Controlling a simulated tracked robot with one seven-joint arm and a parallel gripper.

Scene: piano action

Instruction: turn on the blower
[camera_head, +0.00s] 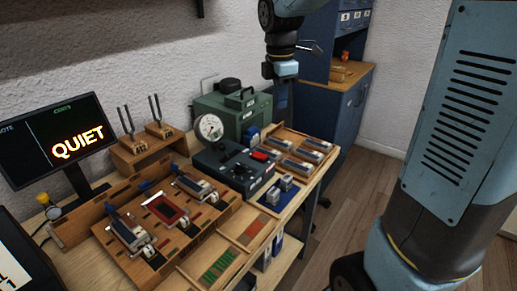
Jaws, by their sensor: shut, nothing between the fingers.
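A dark control box (236,168) with knobs and a red part (261,156) on top sits on the bench. A round white gauge (210,128) stands at its back left. A green machine (233,109) with a handle on top is behind it. I cannot tell for sure which of the two is the blower, or whether it is on. My gripper (282,101) points down above and to the right of the green machine, apart from it. It is shut and empty; its fingertips look small and dark.
A monitor (55,140) reading "QUIET" stands at left. Tuning forks (141,120) stand on a wooden block. A wooden tray (297,152) of metal parts lies right of the control box. A wooden fixture (160,217) is in front. A blue cabinet (340,118) stands behind; floor is clear at right.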

